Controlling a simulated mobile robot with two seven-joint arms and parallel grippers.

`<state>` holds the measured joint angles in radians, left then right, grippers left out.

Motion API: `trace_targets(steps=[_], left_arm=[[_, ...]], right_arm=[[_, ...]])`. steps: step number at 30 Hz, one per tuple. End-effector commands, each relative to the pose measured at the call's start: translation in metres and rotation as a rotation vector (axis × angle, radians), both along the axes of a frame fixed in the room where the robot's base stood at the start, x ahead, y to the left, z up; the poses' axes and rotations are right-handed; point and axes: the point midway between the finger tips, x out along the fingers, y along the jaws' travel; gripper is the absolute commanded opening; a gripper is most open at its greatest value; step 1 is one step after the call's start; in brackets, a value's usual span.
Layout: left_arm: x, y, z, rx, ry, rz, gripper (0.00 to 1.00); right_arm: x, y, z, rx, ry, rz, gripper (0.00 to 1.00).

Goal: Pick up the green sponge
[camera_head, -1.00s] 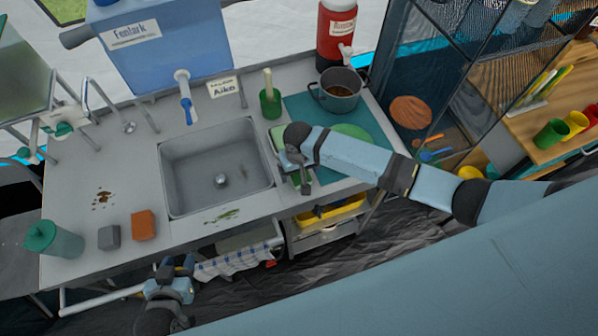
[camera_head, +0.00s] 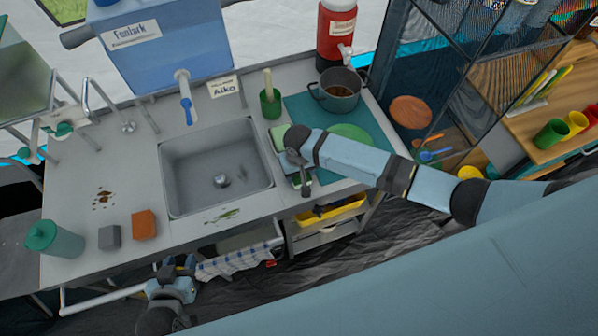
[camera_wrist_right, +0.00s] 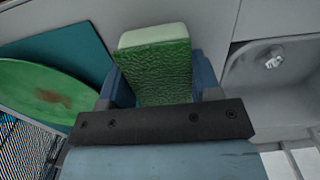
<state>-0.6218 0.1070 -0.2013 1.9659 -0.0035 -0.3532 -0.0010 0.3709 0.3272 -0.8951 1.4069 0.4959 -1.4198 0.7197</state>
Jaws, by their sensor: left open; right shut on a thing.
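The green sponge (camera_wrist_right: 153,62) is a block with a rough green face and a paler end. In the right wrist view it sits between the two blue fingers of my right gripper (camera_wrist_right: 160,88), which is shut on it. In the head view the sponge (camera_head: 277,137) shows only in part beside my right gripper (camera_head: 297,160), over the counter just right of the sink. Whether it touches the counter cannot be told. My left gripper (camera_head: 175,268) is open and empty, low in front of the counter's front edge.
The sink (camera_head: 215,170) lies left of the right gripper. A green cup with a brush (camera_head: 269,103), a teal mat (camera_head: 300,107), a green plate (camera_head: 352,137) and a pot (camera_head: 338,92) are close by. Orange (camera_head: 145,225) and grey (camera_head: 109,238) blocks stand at front left.

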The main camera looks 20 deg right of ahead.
Motion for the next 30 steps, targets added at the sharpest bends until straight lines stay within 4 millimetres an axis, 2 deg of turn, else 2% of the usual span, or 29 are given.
trace_targets(steps=[5,8,15,21,25,30], left_arm=[[-0.001,-0.001,-0.003,0.004,0.001,-0.006,0.43],[-0.002,-0.001,-0.005,0.008,-0.002,-0.013,0.43],[-0.004,0.002,-0.008,0.024,-0.010,-0.032,0.43],[-0.006,0.002,-0.013,0.026,-0.005,-0.034,0.43],[-0.005,0.001,-0.014,0.023,-0.005,-0.033,0.43],[-0.002,0.000,-0.013,0.020,-0.011,-0.031,0.43]], right_arm=[[0.001,0.000,0.018,0.002,-0.003,-0.001,0.32],[0.001,0.000,0.040,0.002,-0.004,0.001,0.32],[0.001,0.000,0.113,0.003,-0.006,0.001,0.32],[0.001,0.000,0.163,0.002,-0.005,0.001,0.32],[0.000,0.000,0.183,0.002,-0.002,0.000,0.32],[0.000,0.000,0.196,0.001,-0.002,0.000,0.32]])
